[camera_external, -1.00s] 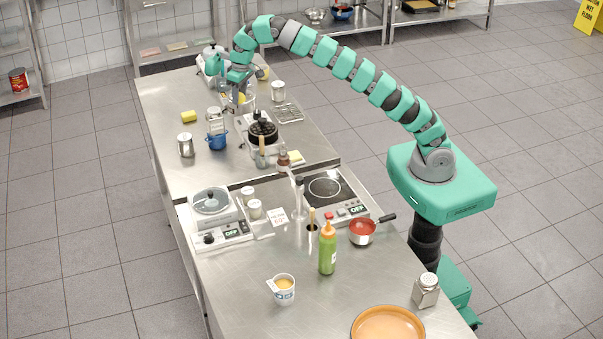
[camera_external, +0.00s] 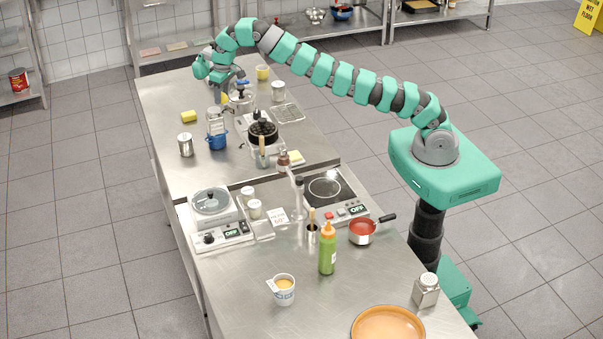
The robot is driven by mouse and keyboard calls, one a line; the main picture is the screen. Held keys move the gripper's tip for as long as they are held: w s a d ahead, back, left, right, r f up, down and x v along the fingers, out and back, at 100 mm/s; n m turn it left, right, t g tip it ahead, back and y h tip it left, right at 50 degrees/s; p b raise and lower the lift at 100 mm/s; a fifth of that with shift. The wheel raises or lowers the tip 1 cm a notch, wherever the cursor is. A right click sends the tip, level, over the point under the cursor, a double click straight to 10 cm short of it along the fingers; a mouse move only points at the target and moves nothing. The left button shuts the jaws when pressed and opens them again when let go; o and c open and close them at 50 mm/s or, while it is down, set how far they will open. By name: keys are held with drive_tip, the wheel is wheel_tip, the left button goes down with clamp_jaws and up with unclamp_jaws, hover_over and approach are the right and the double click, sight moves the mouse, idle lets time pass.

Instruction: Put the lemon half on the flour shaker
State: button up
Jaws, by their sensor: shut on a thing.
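I cannot tell for sure which container is the flour shaker. A metal canister (camera_external: 185,145) stands at the counter's left edge, in front and to the left of my gripper.
Close to my gripper are a lidded pot (camera_external: 241,99), a grater (camera_external: 215,121) and a blue pot (camera_external: 217,141). A black pan (camera_external: 263,132) and a wire rack (camera_external: 288,114) are to the right.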

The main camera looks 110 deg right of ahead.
sight(213, 110)
drive_tip(key=shift+w+d+r+p, duration=0.1)
drive_tip(key=shift+w+d+p, duration=0.35)
drive_tip(key=shift+p, duration=1.4)
drive_tip(key=shift+w+d+r+p, duration=0.1)
drive_tip(key=shift+w+d+p, duration=0.35)
drive_tip(key=shift+p, duration=1.35)
drive_tip(key=p, duration=0.1)
drive_tip(key=w+p, duration=0.1)
drive_tip(key=shift+f+p, duration=0.25)
drive_tip(key=shift+p, duration=0.15)
drive_tip(key=shift+f, duration=0.2)
wheel_tip(213, 110, down, 2)
drive_tip(key=shift+f+b, duration=0.1)
drive_tip(key=shift+b, duration=1.1)
drive_tip(key=shift+f, duration=0.6)
drive_tip(key=o, duration=1)
drive_tip(key=shift+c, duration=0.2)
drive_tip(key=shift+r, duration=0.1)
